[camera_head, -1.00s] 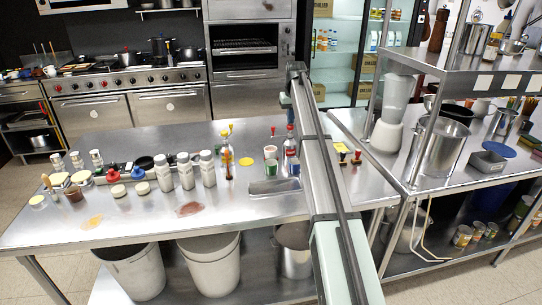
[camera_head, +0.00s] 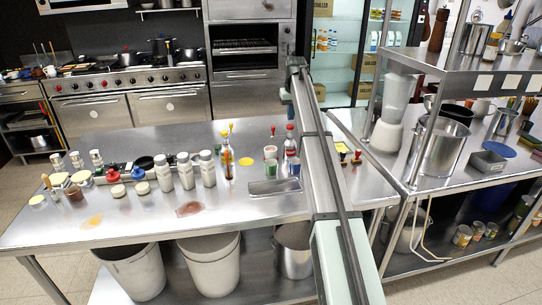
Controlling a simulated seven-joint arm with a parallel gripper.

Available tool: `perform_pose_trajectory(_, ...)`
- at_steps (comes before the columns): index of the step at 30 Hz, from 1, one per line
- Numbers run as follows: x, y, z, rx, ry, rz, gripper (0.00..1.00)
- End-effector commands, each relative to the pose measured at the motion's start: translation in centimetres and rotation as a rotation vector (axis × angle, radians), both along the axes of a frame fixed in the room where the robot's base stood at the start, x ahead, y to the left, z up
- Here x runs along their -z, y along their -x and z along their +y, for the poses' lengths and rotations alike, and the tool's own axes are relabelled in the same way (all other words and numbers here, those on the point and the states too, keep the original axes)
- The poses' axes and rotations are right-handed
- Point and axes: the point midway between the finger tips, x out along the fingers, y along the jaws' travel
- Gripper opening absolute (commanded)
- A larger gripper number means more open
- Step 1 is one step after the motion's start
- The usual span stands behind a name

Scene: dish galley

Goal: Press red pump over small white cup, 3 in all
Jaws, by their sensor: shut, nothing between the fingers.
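A red pump top (camera_head: 273,130) stands up at the back of the prep table, left of my arm. Just below it in the picture is a small whitish cup (camera_head: 270,152), with a green container (camera_head: 271,167) in front. I cannot tell whether the cup is right under the pump's spout. Another red-topped bottle (camera_head: 290,143) stands close on the right, beside my arm.
A shallow metal tray (camera_head: 275,188) lies in front of the cups. White-capped shakers (camera_head: 186,171) stand to the left, with low jars beyond. Red and yellow-topped items (camera_head: 357,155) stand right of my arm. The front of the table (camera_head: 140,212) is mostly clear, with sauce-coloured patches.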

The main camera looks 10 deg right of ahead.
Motion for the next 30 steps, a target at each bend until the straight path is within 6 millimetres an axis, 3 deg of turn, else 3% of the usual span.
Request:
perform_pose_trajectory(18, -4.9, -0.1, 0.0, 0.000, 0.000, -0.001, 0.00)
perform_pose_trajectory(27, -5.0, 0.0, 0.0, 0.000, 0.000, -0.001, 0.00)
perform_pose_trajectory(30, -4.4, 0.9, 0.1, -0.005, 0.001, 0.004, 0.00)
